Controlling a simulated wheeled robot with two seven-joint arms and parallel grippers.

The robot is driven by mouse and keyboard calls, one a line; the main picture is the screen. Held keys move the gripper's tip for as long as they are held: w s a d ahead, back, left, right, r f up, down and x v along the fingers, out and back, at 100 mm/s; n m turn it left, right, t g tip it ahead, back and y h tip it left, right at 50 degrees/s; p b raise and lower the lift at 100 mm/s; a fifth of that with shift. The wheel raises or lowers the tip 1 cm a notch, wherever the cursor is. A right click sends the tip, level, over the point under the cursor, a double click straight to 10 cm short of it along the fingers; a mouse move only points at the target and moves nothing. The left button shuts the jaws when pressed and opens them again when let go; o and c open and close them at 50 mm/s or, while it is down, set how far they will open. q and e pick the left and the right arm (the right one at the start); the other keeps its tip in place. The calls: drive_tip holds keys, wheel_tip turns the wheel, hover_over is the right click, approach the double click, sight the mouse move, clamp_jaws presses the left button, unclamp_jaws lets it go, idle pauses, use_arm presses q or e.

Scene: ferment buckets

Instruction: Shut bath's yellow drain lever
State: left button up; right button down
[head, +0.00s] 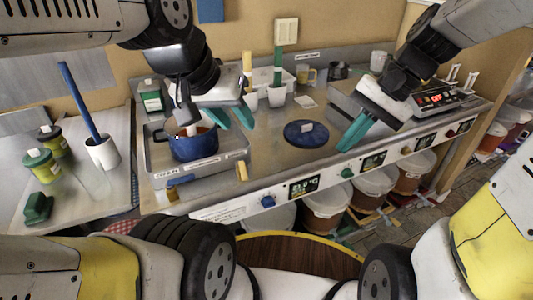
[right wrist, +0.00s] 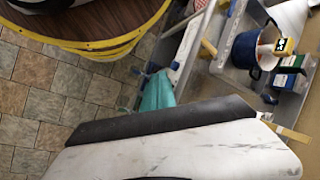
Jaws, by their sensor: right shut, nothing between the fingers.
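The yellow drain lever (head: 242,170) stands upright at the right front corner of the steel bath (head: 160,165) in the head view. What looks like the same yellow lever (right wrist: 209,48) shows in the right wrist view. My left gripper (head: 232,117) is above the bath's right side, beside the blue pot, with its teal fingertips apart and nothing visible between them. My right gripper (head: 354,134) is shut and empty over the right part of the counter, well right of the lever; its teal fingertips (right wrist: 157,92) also show in the right wrist view.
A blue pot (head: 193,145) sits in the bath. A dark blue lid (head: 306,133) lies on the counter between the grippers. Knobs and displays line the front panel (head: 345,168). A white cup (head: 102,152) with a blue-handled tool stands left. Buckets (head: 328,208) stand below the counter.

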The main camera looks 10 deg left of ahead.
sight(243, 171)
drive_tip(key=w+a+f+m+g+y, duration=0.3)
drive_tip(key=w+a+f+m+y, duration=0.1)
drive_tip(key=f, duration=0.4)
drive_tip(key=w+a+f+m+g+y, duration=0.3)
drive_tip(key=w+f+m+y, duration=0.3)
drive_tip(key=f, duration=0.3)
drive_tip(key=shift+w+a+f+y, duration=0.3)
drive_tip(key=shift+w+a+y, duration=0.2)
drive_tip(key=shift+w+y, duration=0.15)
drive_tip(key=x, duration=1.4)
drive_tip(key=shift+s, duration=0.1)
